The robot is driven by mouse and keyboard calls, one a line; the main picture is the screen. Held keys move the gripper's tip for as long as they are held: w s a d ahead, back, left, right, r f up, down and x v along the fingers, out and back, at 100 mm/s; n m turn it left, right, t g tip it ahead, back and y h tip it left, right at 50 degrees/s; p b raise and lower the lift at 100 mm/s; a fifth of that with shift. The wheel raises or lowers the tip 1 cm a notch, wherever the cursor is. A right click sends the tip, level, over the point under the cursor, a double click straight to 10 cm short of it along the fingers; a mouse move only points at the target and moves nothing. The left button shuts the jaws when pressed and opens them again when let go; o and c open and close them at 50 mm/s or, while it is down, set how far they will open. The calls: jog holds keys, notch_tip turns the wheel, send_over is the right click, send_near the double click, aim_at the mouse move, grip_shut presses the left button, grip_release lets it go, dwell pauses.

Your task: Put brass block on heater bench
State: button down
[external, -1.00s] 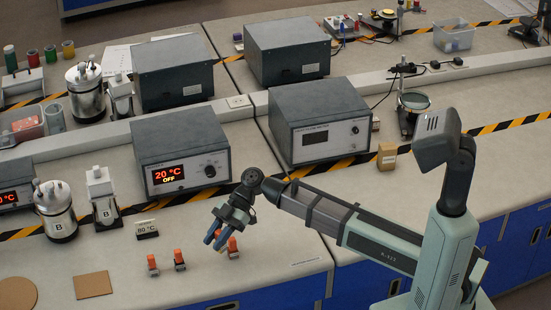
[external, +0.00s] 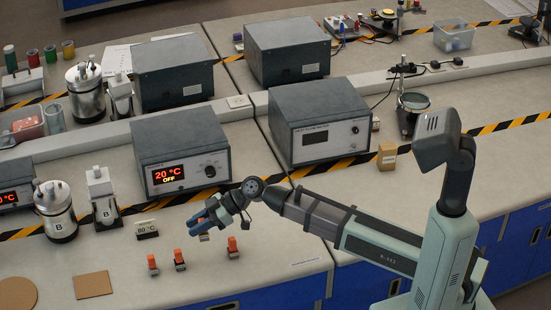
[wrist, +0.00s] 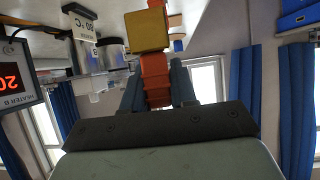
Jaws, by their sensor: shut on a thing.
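My gripper (external: 205,222) is raised above the front bench, shut on the orange handle of the brass block (external: 204,238). The wrist view shows the orange handle (wrist: 156,78) between my fingers (wrist: 158,85), with the yellow brass block (wrist: 147,30) at its far end. Several orange-handled blocks stand on the bench: one just right of the held block (external: 233,250) and two to the left, (external: 153,267) and (external: 179,262). The front bench top (external: 240,280) is pale grey. The heater box (external: 180,158) behind reads 20 °C OFF; which surface is the heater bench is unclear.
A square tan mat (external: 93,285) and a round one (external: 18,293) lie at front left. Bench is clear between blocks and mats.

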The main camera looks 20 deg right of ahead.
jog(key=shift+n+g, duration=0.3)
jog(key=shift+f, duration=4.95)
jog(key=shift+f, duration=0.2)
jog(key=c, duration=0.9)
grip_release()
jog(key=shift+r, duration=0.15)
jog(key=shift+s+d+r, duration=0.1)
jog(key=shift+d+r, duration=0.1)
jog(key=shift+d, duration=0.1)
jog(key=v, duration=1.1)
jog(key=shift+d, duration=0.15)
